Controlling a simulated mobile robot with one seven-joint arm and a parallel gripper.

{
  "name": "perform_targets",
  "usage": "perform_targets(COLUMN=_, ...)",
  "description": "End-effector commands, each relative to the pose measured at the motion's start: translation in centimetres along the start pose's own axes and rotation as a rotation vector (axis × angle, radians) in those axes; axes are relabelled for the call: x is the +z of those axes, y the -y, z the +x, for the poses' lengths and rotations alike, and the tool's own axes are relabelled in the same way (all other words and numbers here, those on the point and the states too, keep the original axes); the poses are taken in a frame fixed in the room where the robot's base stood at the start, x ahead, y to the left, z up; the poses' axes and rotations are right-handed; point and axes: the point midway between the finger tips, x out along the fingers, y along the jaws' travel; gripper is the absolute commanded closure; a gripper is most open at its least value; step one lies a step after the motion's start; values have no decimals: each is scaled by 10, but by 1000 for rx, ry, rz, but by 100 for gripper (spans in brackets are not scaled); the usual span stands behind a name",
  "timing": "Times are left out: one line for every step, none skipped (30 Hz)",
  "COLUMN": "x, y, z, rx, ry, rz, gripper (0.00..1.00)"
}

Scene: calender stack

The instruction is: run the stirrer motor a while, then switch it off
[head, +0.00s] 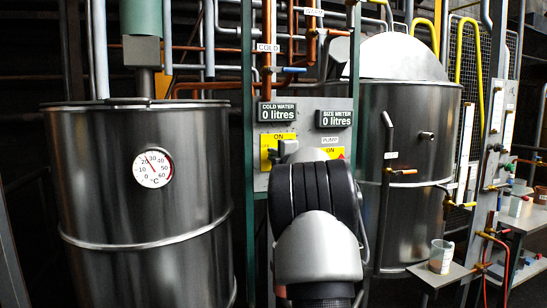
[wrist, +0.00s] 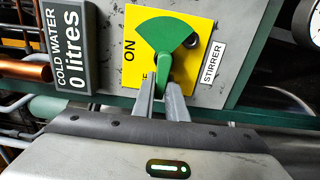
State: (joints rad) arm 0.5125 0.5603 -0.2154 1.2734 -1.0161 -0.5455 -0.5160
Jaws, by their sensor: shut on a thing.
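The stirrer switch has a green handle (wrist: 165,55), a fan-shaped part with a narrow stem, on a yellow plate (wrist: 205,20) marked ON. A STIRRER label (wrist: 213,62) is beside it. My gripper (wrist: 164,98) is shut on the stem of the handle, one finger on each side. In the head view the yellow plate (head: 268,153) is on the panel, and my gripper (head: 284,150) and wrist hide the handle and most lower lettering. A green cylinder (head: 140,18), which looks like the stirrer motor, stands above the left steel tank (head: 110,215). Whether it turns cannot be told.
The COLD WATER display (head: 278,112) and the size-water display (head: 334,118) both read 0 litres. A second yellow ON plate (head: 335,153) is close on the right under a PUMP label. Pipes run above the panel. A right steel tank (head: 425,205) stands beside it.

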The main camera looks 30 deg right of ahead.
Motion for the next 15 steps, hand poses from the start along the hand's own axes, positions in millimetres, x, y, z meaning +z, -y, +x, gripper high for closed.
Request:
perform_targets(x=1, y=2, z=0, rx=-3, ry=1, rz=-1, gripper=100)
perform_targets(x=1, y=2, z=0, rx=-3, ry=1, rz=-1, gripper=100)
perform_targets(x=1, y=2, z=0, rx=-3, ry=1, rz=0, gripper=100)
perform_targets(x=1, y=2, z=0, rx=-3, ry=1, rz=0, gripper=100)
perform_targets(x=1, y=2, z=0, rx=-3, ry=1, rz=0, gripper=100)
perform_targets(x=1, y=2, z=0, rx=-3, ry=1, rz=0, gripper=100)
perform_targets(x=1, y=2, z=0, rx=-3, ry=1, rz=0, gripper=100)
perform_targets(x=1, y=2, z=0, rx=-3, ry=2, rz=0, gripper=83)
perform_targets(x=1, y=2, z=0, rx=-3, ry=1, rz=0, gripper=76)
perform_targets(x=1, y=2, z=0, rx=-3, ry=1, rz=0, gripper=71)
perform_targets(x=1, y=2, z=0, rx=-3, ry=1, rz=1, gripper=69)
perform_targets(x=1, y=2, z=0, rx=-2, ry=1, rz=1, gripper=69)
perform_targets(x=1, y=1, z=0, rx=-2, ry=1, rz=1, gripper=69)
perform_targets(x=0, y=1, z=0, rx=-2, ry=1, rz=1, gripper=69)
perform_targets(x=0, y=1, z=0, rx=-2, ry=1, rz=1, gripper=69)
